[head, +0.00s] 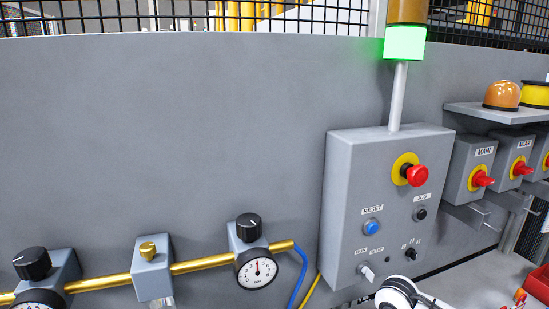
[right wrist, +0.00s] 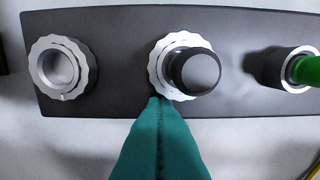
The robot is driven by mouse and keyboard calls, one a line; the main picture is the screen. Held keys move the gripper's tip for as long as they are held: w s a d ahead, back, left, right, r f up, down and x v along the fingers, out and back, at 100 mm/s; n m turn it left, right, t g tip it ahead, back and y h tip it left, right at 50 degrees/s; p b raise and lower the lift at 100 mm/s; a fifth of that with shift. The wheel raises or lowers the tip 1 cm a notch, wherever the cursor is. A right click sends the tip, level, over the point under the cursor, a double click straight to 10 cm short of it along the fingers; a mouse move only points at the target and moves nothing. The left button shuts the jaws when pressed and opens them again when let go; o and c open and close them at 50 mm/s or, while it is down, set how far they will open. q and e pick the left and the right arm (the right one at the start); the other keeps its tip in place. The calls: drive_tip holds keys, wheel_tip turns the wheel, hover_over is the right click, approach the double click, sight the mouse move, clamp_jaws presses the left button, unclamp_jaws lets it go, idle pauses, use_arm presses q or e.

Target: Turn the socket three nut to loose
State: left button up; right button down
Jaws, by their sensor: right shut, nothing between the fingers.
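In the right wrist view a dark panel (right wrist: 120,100) carries three sockets in a row. The left socket is open and hollow, with a silver scalloped nut (right wrist: 40,80) around it. The middle socket has a similar silver nut (right wrist: 157,62) around a round black plug or cap (right wrist: 197,71). The right socket has a silver ring (right wrist: 290,83) with a green plug (right wrist: 305,70), cut by the frame edge. No socket numbers are readable. My right gripper (right wrist: 161,100), with teal fingers, is shut and empty, its tips at the middle nut's lower edge; contact is unclear. My left gripper is out of view.
In the head view a grey control box (head: 345,185) has a red emergency button (head: 417,175) and a blue button (head: 373,226). A green lamp (head: 404,43) is lit above it. A brass pipe (head: 205,264) with gauges runs along the left, and red-handled switches (head: 483,179) stand right.

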drive_tip(key=shift+s, duration=0.2)
drive_tip(key=shift+a+f+b, duration=0.2)
drive_tip(key=shift+a+b, duration=0.25)
drive_tip(key=shift+s+a+b, duration=0.2)
drive_tip(key=shift+a+b, duration=0.25)
drive_tip(key=shift+a, duration=0.1)
drive_tip(key=shift+s+a+r+b, duration=0.1)
drive_tip(key=shift+s+a+b, duration=0.2)
drive_tip(key=shift+b, duration=0.1)
drive_tip(key=shift+w, duration=0.1)
idle(0.5)
drive_tip(key=shift+w+a+b, duration=0.15)
drive_tip(key=shift+a+b, duration=0.05)
drive_tip(key=shift+b, duration=0.1)
drive_tip(key=shift+r+p, duration=1.65)
drive_tip(key=shift+r, duration=1.5)
drive_tip(key=shift+a, duration=0.1)
